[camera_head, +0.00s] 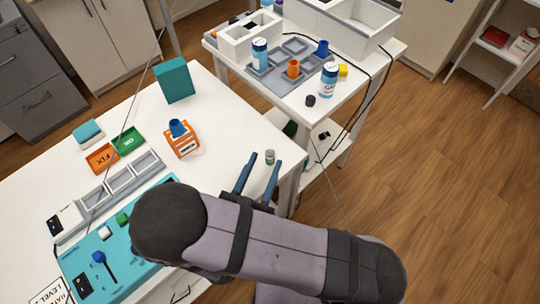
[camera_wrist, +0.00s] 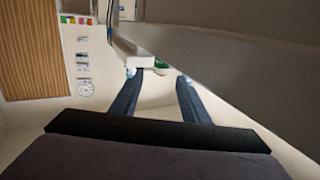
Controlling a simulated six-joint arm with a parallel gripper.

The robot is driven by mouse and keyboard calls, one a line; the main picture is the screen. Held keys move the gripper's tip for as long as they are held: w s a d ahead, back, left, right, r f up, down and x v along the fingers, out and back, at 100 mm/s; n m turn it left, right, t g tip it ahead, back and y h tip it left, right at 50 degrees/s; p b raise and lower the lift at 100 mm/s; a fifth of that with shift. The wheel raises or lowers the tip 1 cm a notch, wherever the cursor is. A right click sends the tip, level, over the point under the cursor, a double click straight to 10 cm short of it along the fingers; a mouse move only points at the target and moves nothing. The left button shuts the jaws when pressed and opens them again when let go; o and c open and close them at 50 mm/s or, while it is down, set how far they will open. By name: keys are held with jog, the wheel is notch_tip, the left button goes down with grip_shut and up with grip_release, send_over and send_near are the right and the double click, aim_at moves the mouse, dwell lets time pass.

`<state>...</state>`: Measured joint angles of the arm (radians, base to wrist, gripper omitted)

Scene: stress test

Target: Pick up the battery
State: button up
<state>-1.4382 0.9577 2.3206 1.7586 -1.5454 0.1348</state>
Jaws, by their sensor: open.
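A small grey-green cylinder (camera_head: 270,157), which looks like the battery, stands upright near the right edge of the white table (camera_head: 215,110). My gripper (camera_head: 265,160) is open, its two blue fingers apart. In the head view its fingertips appear on either side of the cylinder; I cannot tell their exact height or whether they touch it. In the wrist view the open fingers (camera_wrist: 158,76) point away from the camera, and I cannot make out the battery between them.
An orange holder (camera_head: 183,141) with a blue cup and a teal box (camera_head: 174,80) stand left of the gripper. A teal board (camera_head: 115,262) lies partly behind my arm. A second white table (camera_head: 345,105) with bottles and bins stands beyond a gap.

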aim_at(268, 158)
jog(key=shift+w+d+f, duration=0.1)
jog(key=shift+w+f, duration=0.05)
jog(key=shift+f, duration=0.25)
jog(key=shift+p+x, duration=0.5)
jog(key=shift+x, duration=1.85)
jog(key=shift+c, duration=0.4)
grip_shut()
